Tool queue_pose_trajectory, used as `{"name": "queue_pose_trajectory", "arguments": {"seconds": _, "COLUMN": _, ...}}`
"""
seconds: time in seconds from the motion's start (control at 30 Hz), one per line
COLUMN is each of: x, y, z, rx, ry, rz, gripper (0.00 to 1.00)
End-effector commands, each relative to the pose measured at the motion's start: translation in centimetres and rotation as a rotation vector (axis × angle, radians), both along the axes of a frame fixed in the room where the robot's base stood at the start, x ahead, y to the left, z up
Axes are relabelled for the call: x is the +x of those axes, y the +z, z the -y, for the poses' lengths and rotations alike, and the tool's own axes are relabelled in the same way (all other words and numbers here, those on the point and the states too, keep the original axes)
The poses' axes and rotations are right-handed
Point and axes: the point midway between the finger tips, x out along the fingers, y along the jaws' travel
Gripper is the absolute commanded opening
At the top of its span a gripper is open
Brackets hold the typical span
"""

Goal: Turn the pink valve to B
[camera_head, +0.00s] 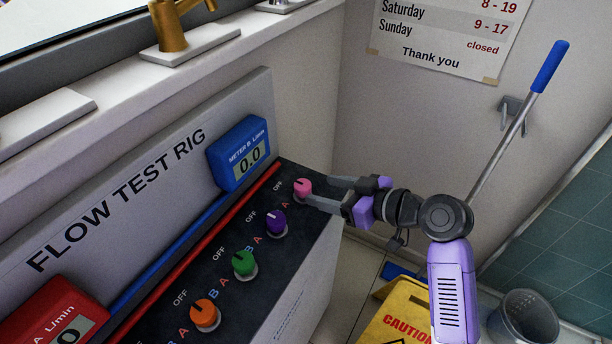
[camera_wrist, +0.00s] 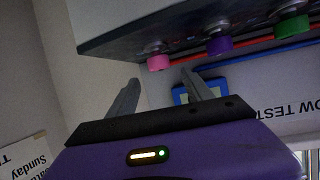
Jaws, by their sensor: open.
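The pink valve (camera_head: 303,187) is a round knob at the far end of the black panel (camera_head: 232,292). An OFF label and a red A show beside it; I cannot make out a B there. Its exact pointer direction is too small to tell. My gripper (camera_head: 318,190) reaches in from the right with its two fingers apart and empty. In the wrist view the pink valve (camera_wrist: 158,61) sits just beyond and between the fingertips (camera_wrist: 161,77); I cannot tell whether either finger touches it.
Purple (camera_head: 276,222), green (camera_head: 244,263) and orange (camera_head: 205,315) knobs line the panel. The blue meter B (camera_head: 238,153) reads 0.0; a red meter (camera_head: 62,318) is partly cut off. A yellow caution sign (camera_head: 398,315) and bucket (camera_head: 524,318) stand on the floor at right.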

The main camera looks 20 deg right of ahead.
Motion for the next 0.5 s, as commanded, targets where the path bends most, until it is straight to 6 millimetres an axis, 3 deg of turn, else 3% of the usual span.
{"name": "queue_pose_trajectory", "arguments": {"seconds": 0.5, "x": 5.5, "y": -2.4, "z": -2.8, "rx": -0.006, "ry": -0.001, "rz": 0.004, "gripper": 0.59}}
